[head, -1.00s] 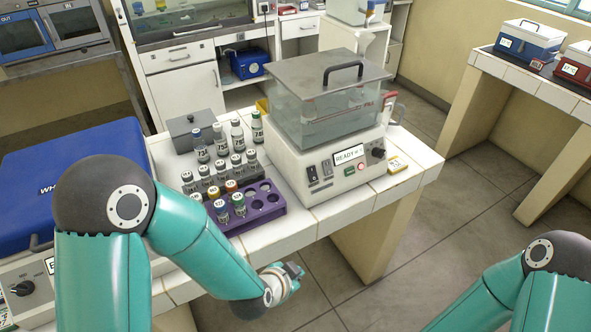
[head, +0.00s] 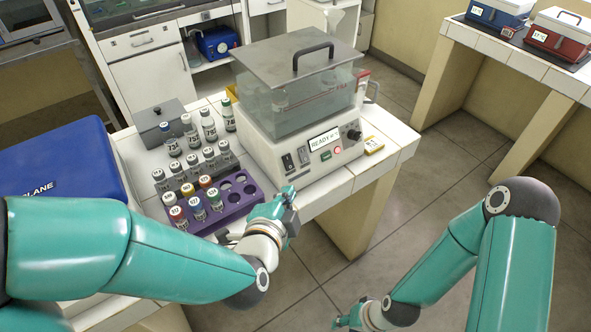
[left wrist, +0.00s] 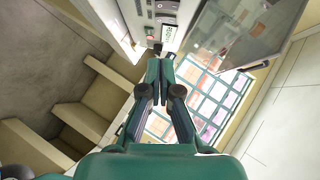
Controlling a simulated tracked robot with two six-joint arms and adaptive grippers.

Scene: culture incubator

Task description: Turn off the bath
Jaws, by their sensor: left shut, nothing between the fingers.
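The bath (head: 297,100) is a clear tank with a grey handled lid on a white base at the table's front edge. Its front panel has a lit READY display (head: 325,140), a black rocker switch (head: 287,162), a green button (head: 326,155), a red button (head: 338,150) and a black knob (head: 354,134). My left gripper (head: 288,193) is shut and empty, just in front of and below the switch side of the panel, apart from it. In the left wrist view its closed fingers (left wrist: 159,65) point toward the panel (left wrist: 152,14). My right gripper (head: 347,320) is low at the bottom edge, its fingers unclear.
A purple rack (head: 240,208) with capped vials stands left of the bath, close to my left forearm. More vials and a grey box (head: 160,122) are behind it. Floor in front is open.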

